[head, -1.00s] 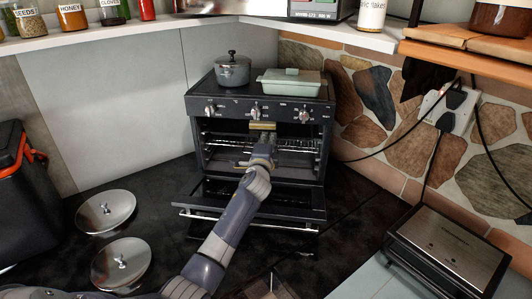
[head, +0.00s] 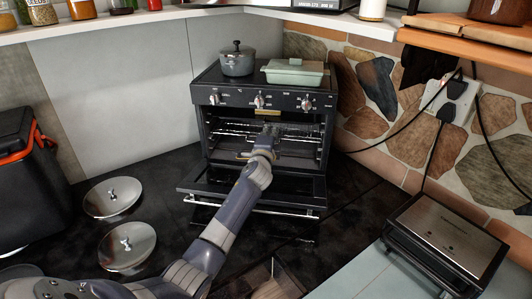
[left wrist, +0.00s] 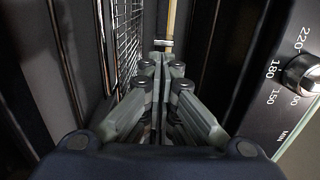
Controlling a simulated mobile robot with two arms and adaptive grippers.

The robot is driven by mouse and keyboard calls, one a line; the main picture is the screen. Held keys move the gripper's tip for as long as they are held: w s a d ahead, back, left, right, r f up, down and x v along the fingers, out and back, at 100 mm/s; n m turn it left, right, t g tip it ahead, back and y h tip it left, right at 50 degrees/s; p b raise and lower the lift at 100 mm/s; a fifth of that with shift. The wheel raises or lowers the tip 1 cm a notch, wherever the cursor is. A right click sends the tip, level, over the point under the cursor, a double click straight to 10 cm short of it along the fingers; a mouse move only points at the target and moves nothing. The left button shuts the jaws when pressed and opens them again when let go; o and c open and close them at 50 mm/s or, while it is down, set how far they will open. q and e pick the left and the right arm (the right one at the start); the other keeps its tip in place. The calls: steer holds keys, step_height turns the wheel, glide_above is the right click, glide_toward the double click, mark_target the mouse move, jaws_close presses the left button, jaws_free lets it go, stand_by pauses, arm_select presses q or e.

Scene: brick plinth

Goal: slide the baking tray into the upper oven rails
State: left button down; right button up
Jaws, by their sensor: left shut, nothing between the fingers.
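The black oven (head: 262,101) stands in the corner with its door (head: 256,190) folded down. My left gripper (head: 268,134) reaches into the oven mouth; its fingers (left wrist: 161,62) are shut and empty. A wire rack (left wrist: 127,40) lies beside the fingers in the left wrist view. A brass-coloured strip (left wrist: 171,28) is just ahead of the fingertips. I cannot tell whether this strip belongs to the baking tray. The tray itself is not clearly distinguishable; my arm hides part of the oven inside. My right gripper is not in view.
A grey pot (head: 237,63) and a pale green lidded dish (head: 294,73) stand on the hob. Two steel lids (head: 112,197) lie on the dark counter to the left. A metal grill appliance (head: 447,237) stands at the right, with cables behind it.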

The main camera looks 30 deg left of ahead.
arm_select(q)
steer(key=b+v, duration=0.1)
steer(key=v, duration=0.9)
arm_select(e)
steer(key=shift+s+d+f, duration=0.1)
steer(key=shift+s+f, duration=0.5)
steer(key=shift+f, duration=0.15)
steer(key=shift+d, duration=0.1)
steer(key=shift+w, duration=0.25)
